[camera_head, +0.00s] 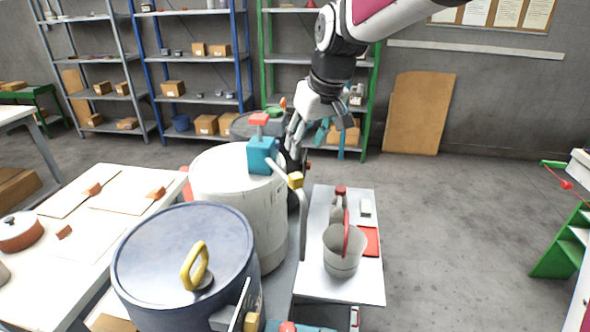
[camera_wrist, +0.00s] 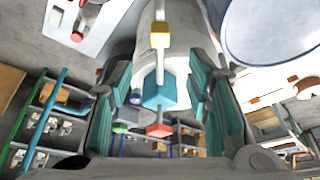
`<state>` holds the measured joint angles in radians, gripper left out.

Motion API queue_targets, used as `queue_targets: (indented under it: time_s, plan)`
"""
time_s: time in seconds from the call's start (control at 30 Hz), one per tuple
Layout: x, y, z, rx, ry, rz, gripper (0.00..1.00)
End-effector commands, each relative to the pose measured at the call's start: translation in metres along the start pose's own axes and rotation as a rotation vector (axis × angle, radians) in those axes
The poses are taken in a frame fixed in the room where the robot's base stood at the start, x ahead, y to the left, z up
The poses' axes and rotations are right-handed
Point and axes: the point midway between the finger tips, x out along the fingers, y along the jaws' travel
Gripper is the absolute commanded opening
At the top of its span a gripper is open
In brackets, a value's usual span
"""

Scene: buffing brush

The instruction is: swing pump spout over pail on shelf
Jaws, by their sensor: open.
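The pump has a teal body (camera_head: 263,156) with a red top (camera_head: 259,119) and stands on the white drum (camera_head: 268,215). Its grey spout (camera_head: 303,215), with a yellow block (camera_head: 295,180), bends down beside the drum, left of the pail. The pale pail (camera_head: 342,252), with a red handle, stands on the small white shelf (camera_head: 322,205). My gripper (camera_head: 307,133) is open behind and right of the pump body. In the wrist view, the fingers of my gripper (camera_wrist: 161,72) lie either side of the teal body (camera_wrist: 160,91); contact cannot be told.
A blue drum (camera_head: 185,255) with a yellow handle stands in front. A bottle (camera_head: 338,206) and a red item (camera_head: 371,241) share the shelf with the pail. A white table (camera_head: 110,240) is at left.

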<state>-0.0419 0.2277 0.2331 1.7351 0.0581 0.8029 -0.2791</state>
Motion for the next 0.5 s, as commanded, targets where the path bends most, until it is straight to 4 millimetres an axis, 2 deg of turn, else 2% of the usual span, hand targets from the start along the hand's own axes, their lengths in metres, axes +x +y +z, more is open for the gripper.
queue_targets:
  time_s: [0.5]
  plan:
    - [0.097,-0.001,0.002,0.0,-0.004,-0.002,0.45]
